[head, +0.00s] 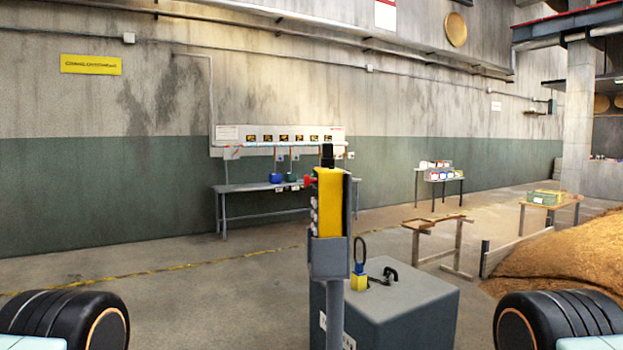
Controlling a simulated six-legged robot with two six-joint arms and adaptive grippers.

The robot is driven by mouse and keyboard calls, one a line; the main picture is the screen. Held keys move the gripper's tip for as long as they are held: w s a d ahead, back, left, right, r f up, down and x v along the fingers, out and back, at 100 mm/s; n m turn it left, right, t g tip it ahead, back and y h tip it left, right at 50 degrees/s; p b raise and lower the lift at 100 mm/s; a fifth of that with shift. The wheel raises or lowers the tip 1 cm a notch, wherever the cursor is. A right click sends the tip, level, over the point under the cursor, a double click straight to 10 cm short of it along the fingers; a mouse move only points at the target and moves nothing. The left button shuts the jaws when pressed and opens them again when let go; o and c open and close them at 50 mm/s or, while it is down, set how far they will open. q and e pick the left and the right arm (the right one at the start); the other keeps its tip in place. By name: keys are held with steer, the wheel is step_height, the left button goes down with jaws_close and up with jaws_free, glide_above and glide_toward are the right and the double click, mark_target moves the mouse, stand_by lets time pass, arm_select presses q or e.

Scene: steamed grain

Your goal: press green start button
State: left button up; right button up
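A yellow control box (330,205) stands upright on a grey post (334,315) near the middle of the head view. It is seen edge-on, with its button side turned to the left. A red button (309,181) sticks out from that side near the top, with several small pale parts below it. I cannot make out a green button on it; the button face is mostly hidden by the angle. Neither of my grippers is in view.
A grey cabinet (405,310) with a black handle and a yellow-and-blue padlock-like object (358,278) stands just behind the post. Wooden trestles (440,245) and a brown grain heap (575,255) are to the right. The floor at left is clear up to a bench (250,187).

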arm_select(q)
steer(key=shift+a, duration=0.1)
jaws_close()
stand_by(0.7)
